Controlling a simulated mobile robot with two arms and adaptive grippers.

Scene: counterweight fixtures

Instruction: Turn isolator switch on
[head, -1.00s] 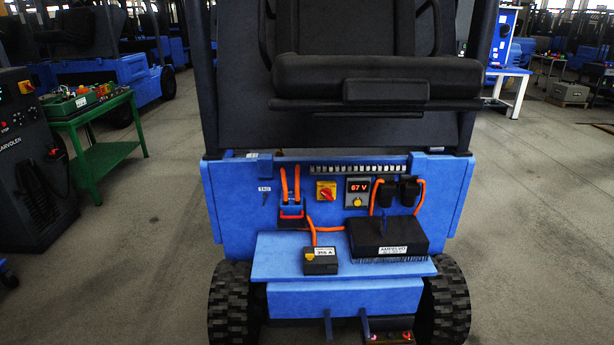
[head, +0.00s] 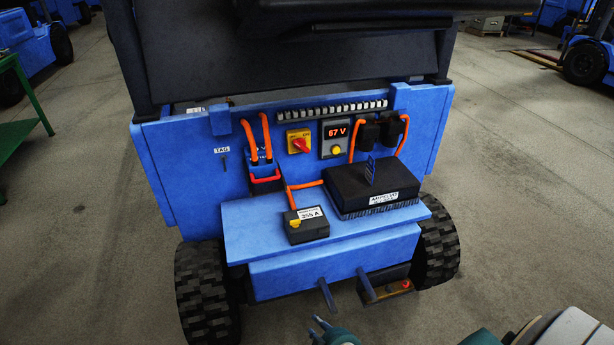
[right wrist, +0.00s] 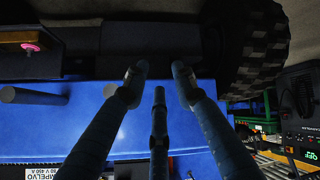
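The isolator switch (head: 299,142) is a red rotary knob on a yellow plate, on the blue front panel (head: 195,180) of the truck in the head view. The plate's lettering is too small to read. A display (head: 335,131) right of it reads 67 V. My right gripper (head: 320,322) shows at the bottom edge of the head view, low in front of the truck and well apart from the switch. In the right wrist view its fingers (right wrist: 158,78) are spread, with nothing between them. The switch is not visible there. My left gripper is not in view.
Orange cables (head: 267,135) and a black controller (head: 372,187) flank the switch area. A small box marked 355 A (head: 306,226) sits on the blue ledge (head: 255,237). Bars (head: 327,294) jut out below, near my right gripper. Wheels (head: 205,290) stand either side.

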